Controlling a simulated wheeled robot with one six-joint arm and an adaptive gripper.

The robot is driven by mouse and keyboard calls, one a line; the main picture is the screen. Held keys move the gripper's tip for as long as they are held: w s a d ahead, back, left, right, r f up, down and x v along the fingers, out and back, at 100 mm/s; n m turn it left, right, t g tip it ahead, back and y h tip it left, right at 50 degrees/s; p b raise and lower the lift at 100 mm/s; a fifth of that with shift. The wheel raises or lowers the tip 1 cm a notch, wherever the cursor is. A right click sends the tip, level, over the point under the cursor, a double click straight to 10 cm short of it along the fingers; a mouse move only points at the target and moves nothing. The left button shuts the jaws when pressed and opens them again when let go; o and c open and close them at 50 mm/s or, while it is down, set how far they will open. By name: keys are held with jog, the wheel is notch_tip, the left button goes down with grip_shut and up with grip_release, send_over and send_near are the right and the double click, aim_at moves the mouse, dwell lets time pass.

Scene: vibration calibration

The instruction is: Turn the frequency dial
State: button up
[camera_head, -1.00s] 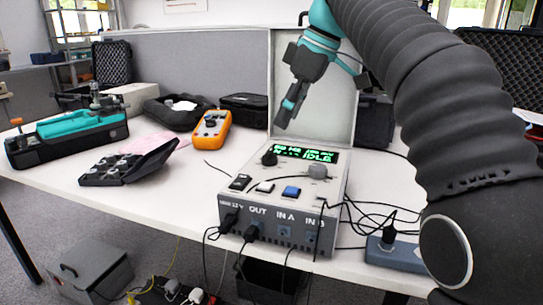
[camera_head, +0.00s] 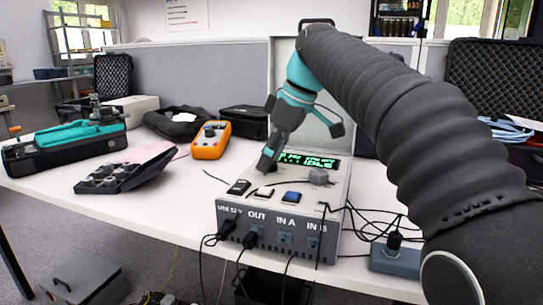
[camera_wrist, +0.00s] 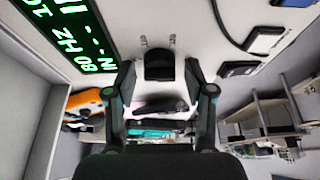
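The calibrator box (camera_head: 262,211) sits on the table with its lid raised behind and a lit green display (camera_head: 308,161), which also shows in the wrist view (camera_wrist: 75,35) with "80 HZ". In the wrist view a black dial (camera_wrist: 159,66) lies between the fingertips of my gripper (camera_wrist: 160,72), with a gap on both sides. In the head view my gripper (camera_head: 268,166) points down at the panel left of the display and hides that dial. I cannot tell from any label which one sets frequency.
Black, white and blue switches (camera_head: 291,198) line the panel's front. Cables run from the front sockets and to a power strip (camera_head: 396,258) at right. An orange multimeter (camera_head: 211,140) and an open black case (camera_head: 125,172) lie to the left.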

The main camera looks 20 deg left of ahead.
grip_shut()
